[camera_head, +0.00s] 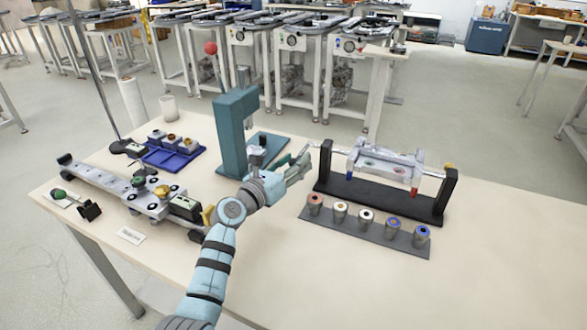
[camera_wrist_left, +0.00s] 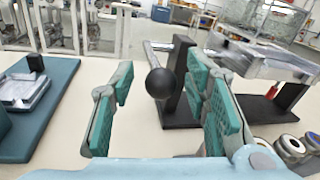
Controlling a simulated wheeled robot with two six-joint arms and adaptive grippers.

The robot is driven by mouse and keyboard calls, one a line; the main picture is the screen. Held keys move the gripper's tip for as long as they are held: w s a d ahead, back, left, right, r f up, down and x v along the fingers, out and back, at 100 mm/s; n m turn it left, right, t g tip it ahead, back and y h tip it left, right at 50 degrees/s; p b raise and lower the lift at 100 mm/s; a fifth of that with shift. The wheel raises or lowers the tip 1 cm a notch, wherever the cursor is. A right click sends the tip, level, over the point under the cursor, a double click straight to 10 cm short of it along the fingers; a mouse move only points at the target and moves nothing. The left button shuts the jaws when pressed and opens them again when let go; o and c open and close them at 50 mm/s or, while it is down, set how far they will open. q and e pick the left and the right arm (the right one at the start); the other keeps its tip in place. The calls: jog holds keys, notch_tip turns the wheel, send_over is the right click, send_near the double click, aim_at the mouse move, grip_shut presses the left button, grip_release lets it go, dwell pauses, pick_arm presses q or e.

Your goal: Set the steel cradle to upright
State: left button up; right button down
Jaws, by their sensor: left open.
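The steel cradle (camera_head: 385,166) is a pale metal frame on a rod between two black posts on a black base (camera_head: 380,198). It looks tilted in the left wrist view (camera_wrist_left: 262,62), but its exact angle is hard to judge. A black ball knob (camera_wrist_left: 159,83) sits at the near end of a metal lever beside the closer post. My left gripper (camera_head: 300,164) is open just left of that post. In the left wrist view its two green-padded fingers stand on either side of the knob, with gaps visible. My right gripper is not in view.
A grey strip with several coloured-top cups (camera_head: 367,231) lies in front of the cradle stand. A teal press (camera_head: 235,135) stands close behind my left arm. A metal rail fixture (camera_head: 130,190) and a blue tray (camera_head: 170,152) are at left. The right table is clear.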

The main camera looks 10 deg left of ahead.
pick_arm(q)
grip_shut()
dwell(0.4)
jog(key=r+g+p, duration=0.1)
jog(key=p, duration=0.6)
jog(key=r+g+y+p, duration=0.1)
jog(key=r+g+p, duration=0.1)
jog(key=p, duration=0.5)
jog(key=w+r+g+y+p, duration=0.1)
jog(key=r+p, duration=0.1)
jog(key=p, duration=0.4)
jog(key=shift+w+d+n+g+p, duration=0.1)
jog(key=shift+d+n+g+p, duration=0.2)
jog(key=shift+n+p, duration=0.1)
jog(key=shift+w+r+g+y+p, duration=0.15)
jog(key=shift+g+y+p, duration=0.15)
jog(key=shift+g, duration=0.1)
jog(key=shift+w+r, duration=0.2)
jog(key=shift+r+g+y, duration=0.15)
jog(key=shift+g+y, duration=0.15)
jog(key=shift+g, duration=0.2)
